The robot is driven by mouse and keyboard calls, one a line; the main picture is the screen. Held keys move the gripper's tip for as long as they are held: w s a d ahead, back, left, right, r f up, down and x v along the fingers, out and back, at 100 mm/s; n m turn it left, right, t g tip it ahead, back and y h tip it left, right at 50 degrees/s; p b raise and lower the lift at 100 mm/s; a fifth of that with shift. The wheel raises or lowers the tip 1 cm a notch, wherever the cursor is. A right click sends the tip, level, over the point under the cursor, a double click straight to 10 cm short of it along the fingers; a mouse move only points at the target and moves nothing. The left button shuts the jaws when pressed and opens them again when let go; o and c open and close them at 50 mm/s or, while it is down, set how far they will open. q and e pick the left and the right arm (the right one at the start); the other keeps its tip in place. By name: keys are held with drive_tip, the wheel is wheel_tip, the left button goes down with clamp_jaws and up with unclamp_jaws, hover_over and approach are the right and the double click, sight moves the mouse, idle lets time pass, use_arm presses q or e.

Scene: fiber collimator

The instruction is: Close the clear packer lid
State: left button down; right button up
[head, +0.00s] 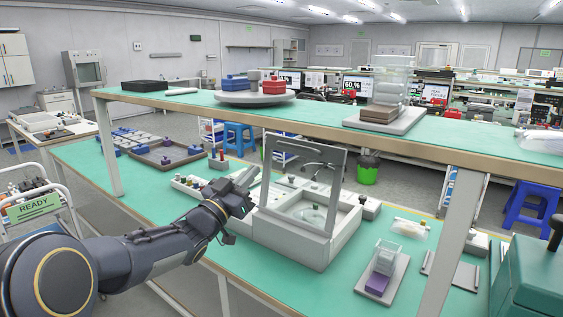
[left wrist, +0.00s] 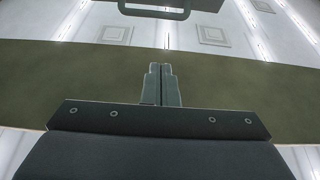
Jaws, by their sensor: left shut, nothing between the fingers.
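The clear packer is a white box (head: 291,243) on the green bench. Its clear lid (head: 303,177) stands up, open, in a grey frame with a handle along the top edge. A round fitting shows inside the box. My left gripper (head: 248,178) is beside the lid on its left, pointing up, with its fingers together and empty. In the left wrist view the shut fingers (left wrist: 161,84) stand in the middle, and a grey handle-shaped bar (left wrist: 155,10) crosses the top. I cannot tell whether the gripper touches the lid. My right gripper is not in view.
An upper shelf (head: 300,121) runs above the bench behind the packer. A stand with clear and purple blocks (head: 383,270) is right of the packer. A white tray of small parts (head: 190,185) lies behind my left gripper. A green case (head: 530,275) is at the far right.

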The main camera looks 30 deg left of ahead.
use_arm(q)
drive_tip(key=w+f+p+x, duration=0.1)
drive_tip(key=f+x, duration=0.1)
drive_tip(key=x, duration=1)
drive_tip(key=shift+w+d+p, duration=0.25)
drive_tip(key=shift+w+p, duration=0.05)
drive_tip(key=shift+p, duration=0.05)
